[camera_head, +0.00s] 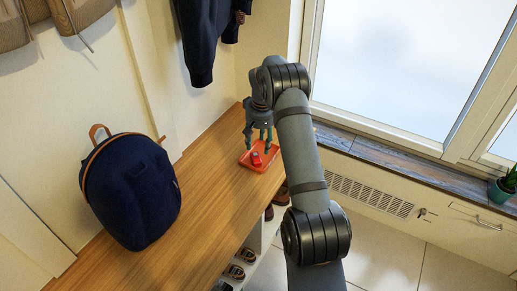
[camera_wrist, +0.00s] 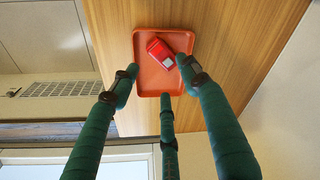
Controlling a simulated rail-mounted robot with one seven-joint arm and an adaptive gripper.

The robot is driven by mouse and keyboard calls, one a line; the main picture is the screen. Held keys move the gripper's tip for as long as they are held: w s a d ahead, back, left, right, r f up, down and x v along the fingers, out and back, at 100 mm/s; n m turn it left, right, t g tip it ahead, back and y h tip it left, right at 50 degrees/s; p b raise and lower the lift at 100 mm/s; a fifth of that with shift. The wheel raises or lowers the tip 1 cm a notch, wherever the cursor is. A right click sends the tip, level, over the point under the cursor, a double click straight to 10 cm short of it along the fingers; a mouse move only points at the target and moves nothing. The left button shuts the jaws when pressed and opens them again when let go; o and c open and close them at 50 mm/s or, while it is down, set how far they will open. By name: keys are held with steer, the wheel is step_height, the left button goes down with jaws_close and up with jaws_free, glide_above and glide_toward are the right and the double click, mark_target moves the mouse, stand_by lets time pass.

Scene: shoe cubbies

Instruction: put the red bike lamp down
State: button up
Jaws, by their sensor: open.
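The red bike lamp (camera_head: 256,158) lies in a shallow orange tray (camera_head: 245,160) at the far end of the wooden bench top. In the wrist view the lamp (camera_wrist: 161,54) sits askew in the upper part of the tray (camera_wrist: 147,84). My gripper (camera_head: 258,143) points down just above the lamp and tray. Its green fingers (camera_wrist: 160,82) are spread open with nothing between them. One fingertip overlaps the lamp's right edge in the wrist view; I cannot tell whether it touches.
A dark blue backpack (camera_head: 130,190) stands on the bench top (camera_head: 190,215), nearer than the tray. Dark clothing (camera_head: 203,40) hangs on the wall behind. Shoes (camera_head: 236,271) sit in cubbies under the bench. A window ledge (camera_head: 375,152) and a potted plant (camera_head: 503,188) are at right.

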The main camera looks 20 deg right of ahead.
steer(key=r, duration=0.3)
steer(key=r+p, duration=0.1)
steer(key=shift+s+a+r, duration=0.1)
steer(key=shift+s+r, duration=0.25)
steer(key=shift+r, duration=0.05)
